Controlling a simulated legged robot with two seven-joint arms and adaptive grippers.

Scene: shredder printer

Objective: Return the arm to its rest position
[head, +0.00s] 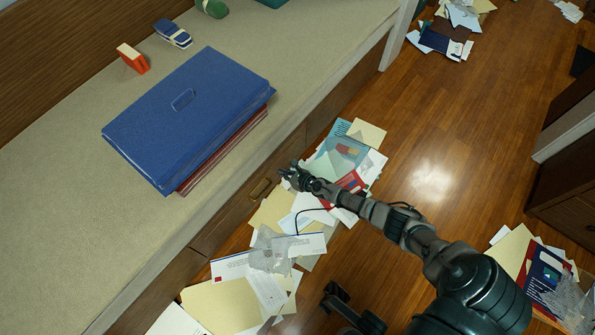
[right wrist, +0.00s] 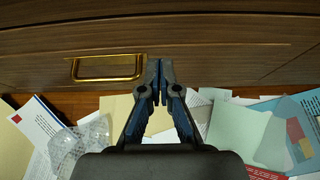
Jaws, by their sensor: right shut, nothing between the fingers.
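My right arm reaches in from the lower right of the head view. My right gripper (head: 288,176) is near the drawer front below the bench top. In the right wrist view the gripper (right wrist: 160,88) has its fingers together with nothing between them. Its tips are in front of the wooden drawer front (right wrist: 225,50), just right of the brass handle (right wrist: 107,67), and do not hold it. The handle also shows in the head view (head: 260,190).
A blue binder (head: 190,115) lies on a red book (head: 225,150) on the beige bench top (head: 60,215). Loose papers (head: 230,300) cover the floor below the drawers. Bare wooden floor (head: 480,120) is open to the right. A dark cabinet (head: 565,190) stands at the right edge.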

